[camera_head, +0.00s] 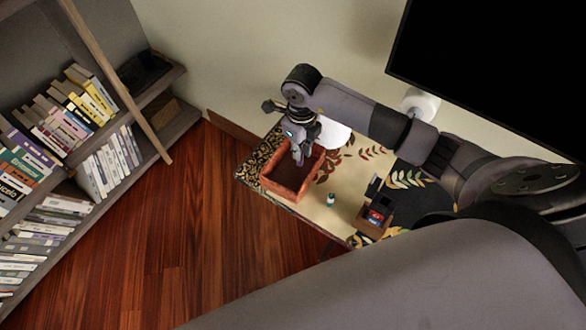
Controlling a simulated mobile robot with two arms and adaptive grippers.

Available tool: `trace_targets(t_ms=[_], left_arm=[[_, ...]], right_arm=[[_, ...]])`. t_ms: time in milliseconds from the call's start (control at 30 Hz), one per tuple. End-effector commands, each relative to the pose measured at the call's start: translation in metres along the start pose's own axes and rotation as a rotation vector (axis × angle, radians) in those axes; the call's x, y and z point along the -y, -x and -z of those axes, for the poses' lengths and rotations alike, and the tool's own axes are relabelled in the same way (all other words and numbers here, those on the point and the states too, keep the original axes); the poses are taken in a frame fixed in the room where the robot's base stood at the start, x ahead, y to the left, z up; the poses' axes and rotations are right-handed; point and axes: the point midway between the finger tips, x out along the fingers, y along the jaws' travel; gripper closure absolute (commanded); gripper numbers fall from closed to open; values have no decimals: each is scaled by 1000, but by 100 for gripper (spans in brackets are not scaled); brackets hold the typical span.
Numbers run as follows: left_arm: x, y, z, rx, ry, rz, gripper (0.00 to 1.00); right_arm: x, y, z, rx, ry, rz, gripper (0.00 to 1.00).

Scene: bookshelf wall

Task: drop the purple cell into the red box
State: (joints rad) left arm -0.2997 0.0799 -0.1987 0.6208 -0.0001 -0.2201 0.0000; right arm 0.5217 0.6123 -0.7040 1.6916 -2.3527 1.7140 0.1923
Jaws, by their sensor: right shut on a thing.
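The red box (285,180) is an open reddish-brown box at the far left end of the table. My right gripper (299,158) points down over the box's back part, with its fingertips at about the opening. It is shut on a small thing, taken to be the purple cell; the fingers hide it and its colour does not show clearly. I cannot tell how far above the box floor it hangs. My left gripper is not in view.
A small teal-and-white cell (331,200) stands on the patterned table (313,209). A small brown holder (369,229) with red and dark items is to its right. A white round object (334,133) is behind the box. A bookshelf (179,128) is left, a black screen (490,80) upper right.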

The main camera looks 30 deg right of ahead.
Motion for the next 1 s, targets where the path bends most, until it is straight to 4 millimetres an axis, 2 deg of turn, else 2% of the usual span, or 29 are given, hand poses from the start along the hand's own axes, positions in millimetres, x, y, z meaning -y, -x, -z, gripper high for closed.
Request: trace_targets(t_ms=[167, 200, 500, 833, 1000], left_arm=[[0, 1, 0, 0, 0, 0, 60], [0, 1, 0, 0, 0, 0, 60], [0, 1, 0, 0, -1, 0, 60], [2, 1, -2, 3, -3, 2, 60], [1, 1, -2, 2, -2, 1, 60]], right_arm=[[0, 1, 0, 0, 0, 0, 100], [0, 1, 0, 1, 0, 0, 85], [0, 1, 0, 0, 1, 0, 65], [0, 2, 0, 1, 1, 0, 64], [1, 21, -1, 5, 2, 3, 64]])
